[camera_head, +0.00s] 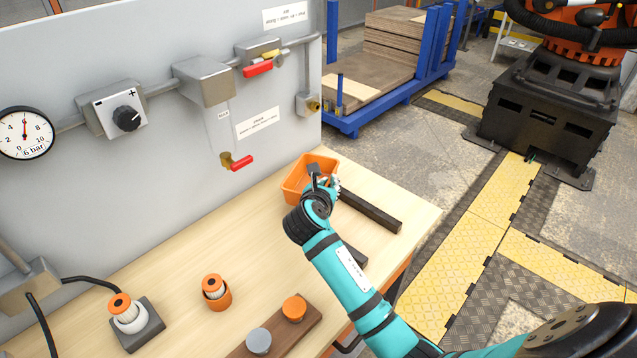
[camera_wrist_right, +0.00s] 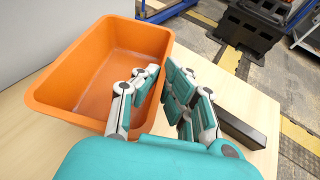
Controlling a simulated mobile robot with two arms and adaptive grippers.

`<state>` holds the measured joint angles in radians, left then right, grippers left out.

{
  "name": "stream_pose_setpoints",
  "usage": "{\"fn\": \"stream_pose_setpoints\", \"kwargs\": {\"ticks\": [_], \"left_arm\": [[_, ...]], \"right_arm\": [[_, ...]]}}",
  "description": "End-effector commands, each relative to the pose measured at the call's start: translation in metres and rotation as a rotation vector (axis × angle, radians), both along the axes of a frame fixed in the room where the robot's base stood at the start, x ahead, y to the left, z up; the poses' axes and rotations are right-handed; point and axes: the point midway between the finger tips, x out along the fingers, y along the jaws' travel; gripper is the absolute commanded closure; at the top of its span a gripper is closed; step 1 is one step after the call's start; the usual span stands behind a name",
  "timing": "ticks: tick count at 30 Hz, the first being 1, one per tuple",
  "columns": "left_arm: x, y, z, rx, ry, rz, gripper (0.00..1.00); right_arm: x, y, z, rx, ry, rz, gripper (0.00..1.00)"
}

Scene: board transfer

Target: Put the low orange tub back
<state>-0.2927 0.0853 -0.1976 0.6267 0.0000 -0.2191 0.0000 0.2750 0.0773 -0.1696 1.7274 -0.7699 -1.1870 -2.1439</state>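The low orange tub (camera_head: 295,186) is at the far end of the wooden workbench, close to the grey panel. In the right wrist view the tub (camera_wrist_right: 85,55) looks empty and upright. My right gripper (camera_head: 322,172) is at the tub's right side. In the right wrist view my right gripper (camera_wrist_right: 163,72) has one finger inside the tub and the other outside, with the tips drawn together on the side wall. The fingers hide part of that wall. My left gripper is not in view.
A dark bar (camera_head: 370,211) lies on the bench (camera_head: 195,255) right of the tub. Nearer stand an orange-capped part on a grey block (camera_head: 143,330), an orange cup (camera_head: 216,296) and a brown board (camera_head: 299,333) with two round pieces. A valve with a red handle (camera_head: 242,163) juts from the panel.

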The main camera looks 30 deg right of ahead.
Motion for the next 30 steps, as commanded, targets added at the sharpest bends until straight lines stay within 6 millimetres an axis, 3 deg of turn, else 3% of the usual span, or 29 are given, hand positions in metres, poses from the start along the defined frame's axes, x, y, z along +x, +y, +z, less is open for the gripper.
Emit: {"fn": "stream_pose_setpoints", "kwargs": {"ticks": [3, 9, 13, 20, 30], "left_arm": [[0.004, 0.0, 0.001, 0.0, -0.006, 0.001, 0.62], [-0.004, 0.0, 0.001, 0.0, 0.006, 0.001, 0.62], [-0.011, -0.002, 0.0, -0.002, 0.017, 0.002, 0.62], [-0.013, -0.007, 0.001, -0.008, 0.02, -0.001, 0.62], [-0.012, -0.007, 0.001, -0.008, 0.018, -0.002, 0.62]], "right_arm": [[0.029, -0.004, -0.001, 0.001, -0.002, -0.001, 1.0], [0.052, -0.007, -0.004, 0.0, -0.001, 0.0, 1.0], [0.054, -0.007, -0.01, 0.001, 0.0, 0.0, 1.0], [0.054, -0.007, -0.039, 0.0, 0.001, 0.0, 1.0], [0.054, -0.007, -0.042, -0.001, 0.0, 0.001, 1.0]]}}
